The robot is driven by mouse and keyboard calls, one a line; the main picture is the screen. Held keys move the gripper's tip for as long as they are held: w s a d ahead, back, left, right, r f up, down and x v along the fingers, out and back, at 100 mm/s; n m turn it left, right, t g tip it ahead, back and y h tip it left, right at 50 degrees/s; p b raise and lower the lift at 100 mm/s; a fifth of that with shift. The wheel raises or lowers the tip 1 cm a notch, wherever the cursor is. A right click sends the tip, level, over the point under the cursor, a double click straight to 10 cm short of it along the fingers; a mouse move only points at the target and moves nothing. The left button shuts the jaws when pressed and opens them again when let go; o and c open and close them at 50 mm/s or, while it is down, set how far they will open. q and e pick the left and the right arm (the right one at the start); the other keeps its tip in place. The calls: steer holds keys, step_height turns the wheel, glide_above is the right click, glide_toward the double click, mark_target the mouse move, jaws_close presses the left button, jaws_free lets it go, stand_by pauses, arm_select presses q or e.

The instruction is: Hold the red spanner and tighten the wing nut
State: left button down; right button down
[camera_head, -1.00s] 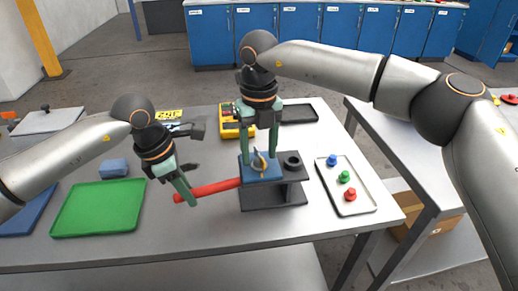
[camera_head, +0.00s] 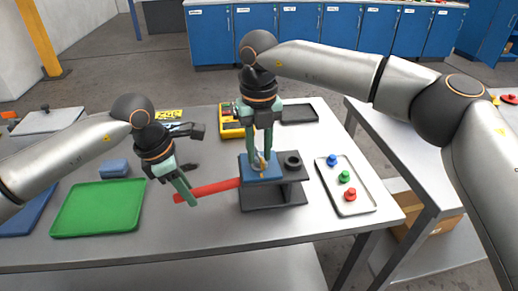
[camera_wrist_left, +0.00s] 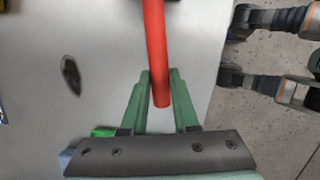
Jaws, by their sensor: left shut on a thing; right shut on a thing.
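The red spanner (camera_head: 212,189) runs from my left gripper to the blue block on the dark stand; its far end is hidden at the block. My left gripper (camera_head: 188,196) is shut on the spanner's near end, which also shows between the fingers in the left wrist view (camera_wrist_left: 157,65). The wing nut (camera_head: 259,161) sits on top of the blue block (camera_head: 263,175), mostly hidden by fingers. My right gripper (camera_head: 262,153) points down from above and is shut on the wing nut.
A dark stand (camera_head: 275,197) carries the block and a black ring (camera_head: 292,161). A tray (camera_head: 352,206) with blue, green and red knobs lies to the right. A yellow case (camera_head: 229,127) and a black tray (camera_head: 299,114) are behind.

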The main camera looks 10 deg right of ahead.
mark_target(259, 154)
steer(key=shift+m, duration=0.8)
steer(key=c, duration=0.6)
jaws_free()
step_height(259, 154, up, 12)
steer(key=shift+r, duration=0.1)
arm_select(q)
steer(key=c, duration=0.7)
jaws_free()
steer(key=shift+r, duration=0.1)
